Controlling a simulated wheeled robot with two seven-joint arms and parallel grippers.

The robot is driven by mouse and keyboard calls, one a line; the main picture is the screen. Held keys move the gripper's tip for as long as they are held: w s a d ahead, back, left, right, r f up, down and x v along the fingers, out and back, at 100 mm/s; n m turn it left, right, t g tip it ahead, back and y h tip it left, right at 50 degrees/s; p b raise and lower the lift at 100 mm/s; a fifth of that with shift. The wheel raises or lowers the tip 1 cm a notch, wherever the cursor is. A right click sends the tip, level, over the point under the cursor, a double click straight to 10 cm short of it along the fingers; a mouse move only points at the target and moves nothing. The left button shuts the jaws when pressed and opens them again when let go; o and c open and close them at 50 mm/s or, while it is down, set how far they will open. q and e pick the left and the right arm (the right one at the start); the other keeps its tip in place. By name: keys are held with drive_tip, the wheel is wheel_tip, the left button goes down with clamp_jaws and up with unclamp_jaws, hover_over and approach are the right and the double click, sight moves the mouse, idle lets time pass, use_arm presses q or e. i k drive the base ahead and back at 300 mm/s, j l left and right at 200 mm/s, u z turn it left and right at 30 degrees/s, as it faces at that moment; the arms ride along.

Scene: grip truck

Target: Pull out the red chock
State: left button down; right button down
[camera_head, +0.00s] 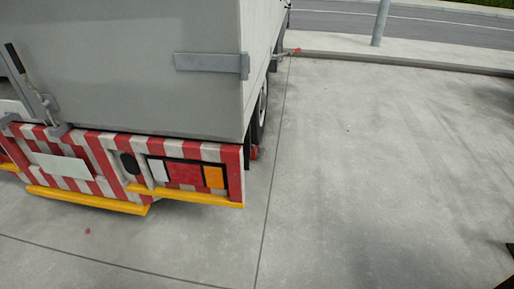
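A small red piece (255,152), which looks like the red chock, shows low beside the truck's rear right corner, close to the dark rear wheel (261,108). Most of it is hidden behind the striped bumper and the truck body, so I cannot tell whether it touches the wheel. The grey box truck (130,60) fills the left of the view, with a red-and-white striped rear bumper (102,160). Neither of my grippers can be made out.
A bar with a red end (297,51) sticks out from the truck's side farther forward. A yellow edge (90,199) runs under the bumper. Open concrete (390,170) lies right of the truck. A kerb (400,63) and grey pole (380,22) stand beyond. Small dark shapes cut the right edge.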

sight(255, 149)
drive_tip(key=i+l+u, duration=0.15)
drive_tip(key=i+l, duration=0.65)
drive_tip(key=i, duration=0.2)
drive_tip(key=i+j, duration=0.15)
drive_tip(key=i, duration=0.4)
drive_tip(key=i+l+z, duration=0.45)
drive_tip(key=i+z, duration=0.2)
drive_tip(key=i, duration=0.3)
drive_tip(key=i+z, duration=0.35)
drive_tip(key=i, duration=0.15)
drive_tip(key=i+u, duration=0.15)
drive_tip(key=i, duration=0.25)
drive_tip(key=i+l+u, duration=0.15)
drive_tip(key=i, duration=0.25)
drive_tip(key=i+l+u, duration=0.2)
drive_tip(key=i, duration=0.2)
drive_tip(key=i+l+u, duration=0.1)
drive_tip(key=u, duration=0.3)
drive_tip(key=i+l+u, duration=0.15)
drive_tip(key=u, duration=0.25)
drive_tip(key=i+l+u, duration=0.25)
drive_tip(key=u, duration=0.15)
drive_tip(key=i+l+u, duration=0.1)
drive_tip(key=l+u, duration=0.15)
drive_tip(key=u, duration=0.2)
drive_tip(key=l+u, duration=0.25)
drive_tip(key=u, duration=0.15)
drive_tip(key=l+u, duration=1.05)
drive_tip(key=l, duration=0.2)
